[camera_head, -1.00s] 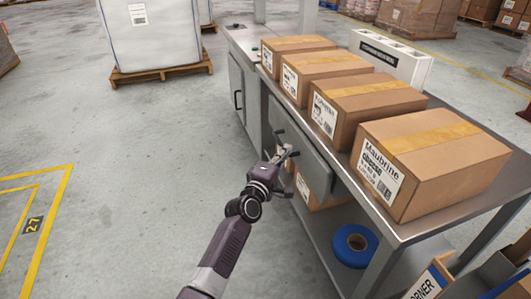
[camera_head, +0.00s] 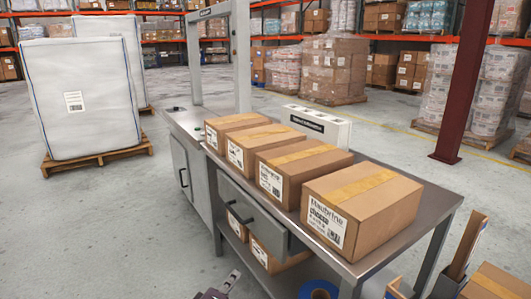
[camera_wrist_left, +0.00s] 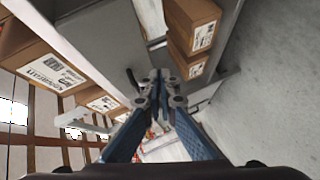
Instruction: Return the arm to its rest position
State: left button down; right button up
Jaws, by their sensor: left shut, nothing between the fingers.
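My left gripper (camera_head: 231,279) shows at the bottom edge of the head view, low in front of the packing bench (camera_head: 385,254). Only its tip end shows there; most of the arm is out of frame. In the left wrist view its fingers (camera_wrist_left: 158,80) are together, with nothing between them. The grey drawer front (camera_head: 262,222) with its dark handle (camera_head: 240,214) is above and beyond the gripper, apart from it in the head view. I cannot tell whether the drawer is fully closed. My right gripper is not in view.
Several cartons, the nearest one (camera_head: 370,212), stand in a row on the bench. More cartons (camera_head: 270,258) and a blue roll (camera_head: 318,290) are beneath it. A white divided holder (camera_head: 318,124) stands behind the cartons. The floor (camera_head: 100,225) to the left is clear.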

pick_arm(q)
jog(key=s+a+f+m+g+y, duration=0.1)
jog(key=s+f+m+g, duration=0.25)
jog(key=s+f, duration=0.55)
jog(key=s+a+f+m+g, duration=0.25)
jog(key=s+f+m, duration=0.25)
jog(key=s+f, duration=0.5)
jog(key=s+a+f+m+g+y+p, duration=0.1)
jog(key=s+p, duration=0.5)
jog(key=s, duration=0.7)
jog(key=s+a+f+m+g+y+p, duration=0.1)
jog(key=s+a+f+g+p, duration=0.3)
jog(key=s, duration=1)
jog(key=s+a+f+m+g+y+p, duration=0.1)
jog(key=s+f+p, duration=0.5)
jog(key=s, duration=0.8)
jog(key=a+m+g+p, duration=0.1)
jog(key=a+m+p, duration=0.1)
jog(key=a, duration=0.1)
jog(key=shift+g, duration=0.3)
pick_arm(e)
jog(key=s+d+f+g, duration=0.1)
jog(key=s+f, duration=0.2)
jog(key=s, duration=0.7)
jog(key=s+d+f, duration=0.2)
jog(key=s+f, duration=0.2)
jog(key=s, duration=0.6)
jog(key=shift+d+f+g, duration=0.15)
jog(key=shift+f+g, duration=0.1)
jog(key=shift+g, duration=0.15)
